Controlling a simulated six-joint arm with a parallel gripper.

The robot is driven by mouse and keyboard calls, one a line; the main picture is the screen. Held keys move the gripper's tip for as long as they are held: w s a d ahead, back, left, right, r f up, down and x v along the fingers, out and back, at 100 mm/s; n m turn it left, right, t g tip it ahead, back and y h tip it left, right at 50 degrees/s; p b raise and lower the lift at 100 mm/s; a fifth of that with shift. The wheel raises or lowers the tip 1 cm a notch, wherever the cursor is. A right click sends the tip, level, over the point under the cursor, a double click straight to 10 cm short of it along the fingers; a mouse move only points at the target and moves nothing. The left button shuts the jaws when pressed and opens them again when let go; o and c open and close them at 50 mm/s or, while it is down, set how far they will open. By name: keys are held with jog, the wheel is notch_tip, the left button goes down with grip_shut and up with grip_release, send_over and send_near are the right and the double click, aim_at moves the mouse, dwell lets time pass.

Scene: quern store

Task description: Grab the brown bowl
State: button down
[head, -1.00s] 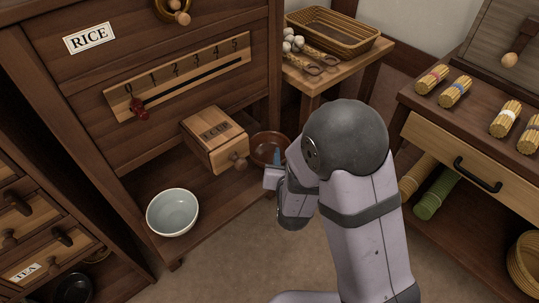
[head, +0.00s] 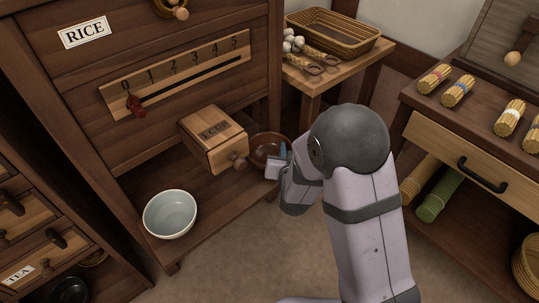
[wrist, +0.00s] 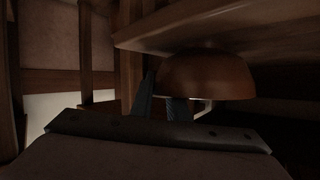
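The brown bowl (head: 262,158) stands on the low shelf beside the wooden box, near the cabinet's right post. In the wrist view the bowl (wrist: 205,72) appears rim down, because that view is upside down. My gripper (head: 281,157) is at the bowl's right side in the head view. In the wrist view the blue fingers of my gripper (wrist: 160,97) stand apart at the bowl's edge. One finger is just outside the wall; the other's tip is hidden behind the rim, seemingly inside the bowl. I see no clear contact.
A pale bowl (head: 170,214) stands on the shelf at the left. The wooden box (head: 212,139) with a knob juts out close to the brown bowl. A side table (head: 330,80) with a basket stands behind. A drawer unit (head: 450,150) is at the right.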

dwell(0.3)
notch_tip(320, 180, up, 10)
jog(key=p, duration=0.4)
jog(key=shift+p, duration=0.3)
jog(key=shift+w+r, duration=0.1)
